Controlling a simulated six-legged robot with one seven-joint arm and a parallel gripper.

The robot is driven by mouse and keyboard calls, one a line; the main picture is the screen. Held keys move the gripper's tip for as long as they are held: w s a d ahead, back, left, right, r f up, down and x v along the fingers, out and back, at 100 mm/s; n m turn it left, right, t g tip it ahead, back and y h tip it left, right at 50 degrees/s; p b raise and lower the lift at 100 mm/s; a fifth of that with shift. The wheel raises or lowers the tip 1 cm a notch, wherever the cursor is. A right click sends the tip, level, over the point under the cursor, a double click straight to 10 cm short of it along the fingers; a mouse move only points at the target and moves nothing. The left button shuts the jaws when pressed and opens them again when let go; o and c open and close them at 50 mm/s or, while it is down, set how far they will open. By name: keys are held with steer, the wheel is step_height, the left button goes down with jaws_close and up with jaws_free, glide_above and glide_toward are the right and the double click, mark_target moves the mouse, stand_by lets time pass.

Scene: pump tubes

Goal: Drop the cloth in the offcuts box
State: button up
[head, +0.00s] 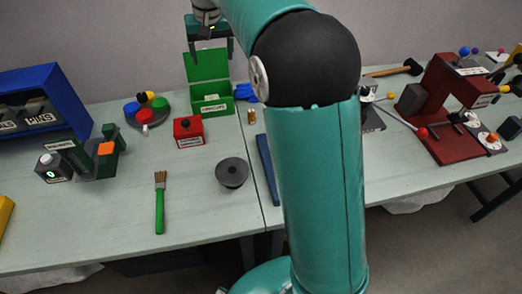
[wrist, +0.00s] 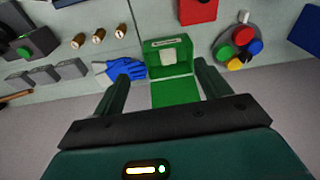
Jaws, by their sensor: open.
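The green offcuts box (head: 212,104) stands near the back of the table, with its lid raised at the back. In the wrist view the box (wrist: 184,70) lies between and beyond my fingers. A small pale, crumpled-looking piece, seemingly the cloth (wrist: 168,57), lies inside the box. My gripper (head: 209,42) is above and behind the box, near the raised lid. In the wrist view my gripper (wrist: 161,76) has its fingers wide apart with nothing between them.
A blue glove (wrist: 124,69) lies beside the box. A red block (head: 188,131) and a round tray of coloured knobs (head: 147,112) stand nearby. A green-handled brush (head: 160,203) and a dark spool (head: 232,173) lie in front. A blue rack (head: 70,92) stands at left.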

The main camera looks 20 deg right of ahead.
steer(key=s+r+t, duration=0.2)
steer(key=s+r, duration=0.1)
steer(key=s, duration=1.6)
steer(key=s+f+t, duration=0.1)
steer(key=s+f, duration=0.2)
steer(key=s, duration=0.4)
steer(key=s+f+n, duration=0.1)
steer(key=s+f, duration=0.3)
steer(key=s, duration=0.4)
steer(key=shift+a+f+n+t, duration=0.15)
steer(key=shift+a+n+t, duration=0.15)
steer(key=shift+t, duration=0.1)
